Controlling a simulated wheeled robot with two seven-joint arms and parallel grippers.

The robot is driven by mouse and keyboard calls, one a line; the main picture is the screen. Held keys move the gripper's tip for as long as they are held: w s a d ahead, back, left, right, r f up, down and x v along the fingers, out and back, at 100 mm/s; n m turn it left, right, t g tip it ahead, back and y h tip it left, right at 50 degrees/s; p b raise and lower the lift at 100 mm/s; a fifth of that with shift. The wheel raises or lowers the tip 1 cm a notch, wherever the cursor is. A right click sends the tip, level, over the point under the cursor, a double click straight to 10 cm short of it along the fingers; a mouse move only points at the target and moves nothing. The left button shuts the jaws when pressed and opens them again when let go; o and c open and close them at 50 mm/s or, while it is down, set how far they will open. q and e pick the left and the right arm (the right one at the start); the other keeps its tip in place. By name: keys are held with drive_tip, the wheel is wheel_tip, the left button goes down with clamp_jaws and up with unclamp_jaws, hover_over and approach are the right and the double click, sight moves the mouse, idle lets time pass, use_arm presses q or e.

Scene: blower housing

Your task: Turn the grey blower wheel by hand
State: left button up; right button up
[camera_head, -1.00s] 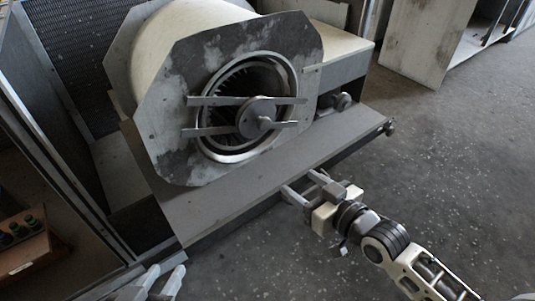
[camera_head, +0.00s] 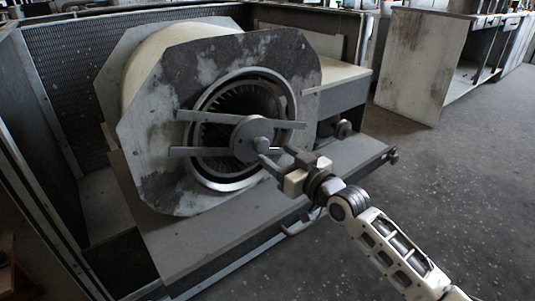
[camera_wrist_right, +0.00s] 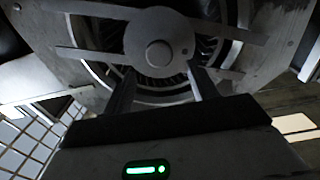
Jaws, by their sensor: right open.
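The grey blower wheel (camera_head: 240,103) sits inside the round opening of the blower housing (camera_head: 160,120). Its dark fins show behind a round hub plate (camera_head: 250,133) with two flat bars across the opening. The fins also show in the right wrist view (camera_wrist_right: 206,46), where the hub plate (camera_wrist_right: 140,30) hides the wheel's middle. My right gripper (camera_head: 268,155) is in front of the opening, by the lower right of the hub plate.
A flat grey ledge (camera_head: 190,245) runs below the housing. A mesh panel (camera_head: 80,75) stands at the left. A grey cabinet (camera_head: 420,60) stands at the back right. The floor (camera_head: 460,180) at right is clear.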

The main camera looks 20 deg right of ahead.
sight(263, 145)
drive_tip(key=b+x, duration=0.1)
drive_tip(key=x, duration=0.3)
drive_tip(key=shift+w+a, duration=0.1)
drive_tip(key=shift+w, duration=0.25)
use_arm(q)
drive_tip(key=shift+d+r+n+h, duration=0.2)
drive_tip(key=shift+r+n+h, duration=0.1)
drive_tip(key=shift+r, duration=0.1)
